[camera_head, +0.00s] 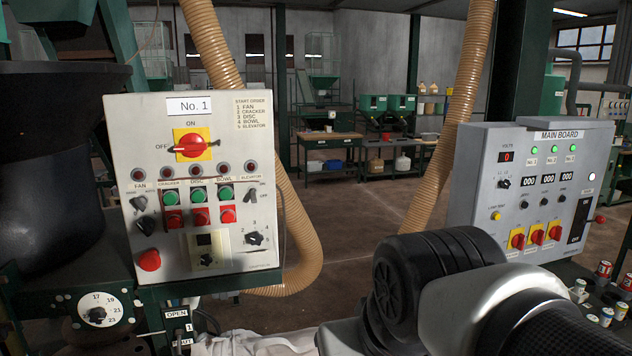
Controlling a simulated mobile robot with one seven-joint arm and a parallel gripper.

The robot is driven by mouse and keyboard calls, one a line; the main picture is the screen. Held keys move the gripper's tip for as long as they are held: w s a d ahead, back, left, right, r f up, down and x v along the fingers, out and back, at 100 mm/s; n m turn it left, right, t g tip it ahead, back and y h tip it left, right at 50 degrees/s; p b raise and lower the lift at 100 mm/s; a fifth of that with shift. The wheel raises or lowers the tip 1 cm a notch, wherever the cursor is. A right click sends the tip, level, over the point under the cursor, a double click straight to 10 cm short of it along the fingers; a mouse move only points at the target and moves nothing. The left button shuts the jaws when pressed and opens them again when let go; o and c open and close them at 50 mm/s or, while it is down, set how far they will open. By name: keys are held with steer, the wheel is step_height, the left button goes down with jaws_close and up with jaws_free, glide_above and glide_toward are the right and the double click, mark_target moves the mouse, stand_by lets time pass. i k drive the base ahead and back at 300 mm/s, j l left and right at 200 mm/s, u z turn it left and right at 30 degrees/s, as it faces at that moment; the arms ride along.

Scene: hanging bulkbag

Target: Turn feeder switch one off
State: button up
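The grey main board (530,190) stands at the right. Low on its face is a row of three red rotary switches on yellow plates: left (517,239), middle (537,235) and right (555,231). Their handles look about upright; their small labels are unreadable. Three green lamps (554,149) above are marked No.1 to No.3. A separate No. 1 panel (150,115) at the left has a large red rotary switch (193,146) on a yellow plate, its handle lying roughly level towards OFF. My arm shows at the lower right, in front of the main board's lower left; my gripper is not visible.
Ribbed tan hoses (440,150) hang behind the panels. A dark round vessel (45,180) stands at the far left. Several small cans (604,270) sit at the lower right, by the main board. Open floor (350,220) lies between the panels, with green workbenches (330,140) farther back.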

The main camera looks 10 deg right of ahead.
mark_target(519, 240)
steer(key=z, duration=1.6)
steer(key=i+l+u, duration=0.1)
steer(key=i+l, duration=0.15)
steer(key=i, duration=0.2)
steer(key=i+l+u, duration=0.1)
steer(key=i+l, duration=0.15)
steer(key=i, duration=0.2)
